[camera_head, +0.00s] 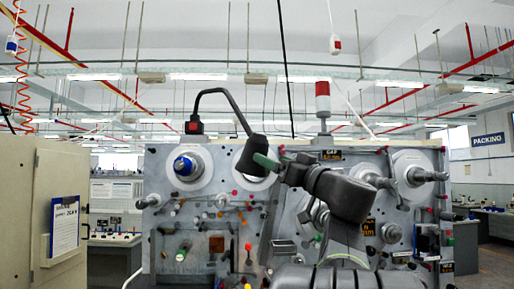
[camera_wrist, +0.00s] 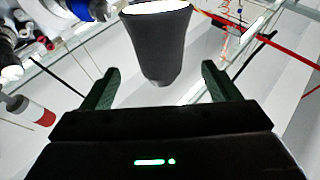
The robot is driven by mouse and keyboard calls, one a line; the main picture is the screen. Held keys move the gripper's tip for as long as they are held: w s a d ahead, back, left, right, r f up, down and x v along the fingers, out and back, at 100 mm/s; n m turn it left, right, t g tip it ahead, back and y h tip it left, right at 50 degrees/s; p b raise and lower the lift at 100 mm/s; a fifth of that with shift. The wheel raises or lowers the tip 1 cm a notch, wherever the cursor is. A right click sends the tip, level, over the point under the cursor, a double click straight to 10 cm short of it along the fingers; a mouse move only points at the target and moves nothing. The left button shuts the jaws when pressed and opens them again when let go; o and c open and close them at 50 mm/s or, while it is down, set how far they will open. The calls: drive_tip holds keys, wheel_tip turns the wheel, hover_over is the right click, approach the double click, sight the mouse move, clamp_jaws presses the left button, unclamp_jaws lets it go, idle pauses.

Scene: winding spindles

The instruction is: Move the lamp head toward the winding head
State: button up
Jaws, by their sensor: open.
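The lamp head (camera_head: 250,156) is a dark cone on a bent black arm (camera_head: 222,92), hanging in front of the machine's upper left part. In the wrist view the lamp head (camera_wrist: 157,48) sits between the green fingers of my gripper (camera_wrist: 159,74), with a gap on each side. My gripper (camera_head: 264,160) is open beside the lamp head in the head view. A winding head (camera_head: 187,166) with a blue and silver spindle on a white disc is left of the lamp head. Its blue part (camera_wrist: 88,9) shows at the top left of the wrist view.
The grey machine panel (camera_head: 215,240) carries several knobs and pegs below the lamp. A red and white beacon (camera_head: 323,100) stands on top. Another winding spindle (camera_head: 415,174) is at right. A beige cabinet (camera_head: 55,170) with a clipboard stands at far left.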

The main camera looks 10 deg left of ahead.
sight(255, 151)
drive_tip(key=p+x, duration=0.2)
drive_tip(key=x, duration=0.6)
drive_tip(key=shift+c, duration=0.2)
drive_tip(key=c, duration=1.3)
drive_tip(key=shift+s+f+b, duration=0.1)
drive_tip(key=shift+f+b, duration=0.05)
drive_tip(key=shift+b, duration=0.15)
drive_tip(key=shift+c, duration=0.2)
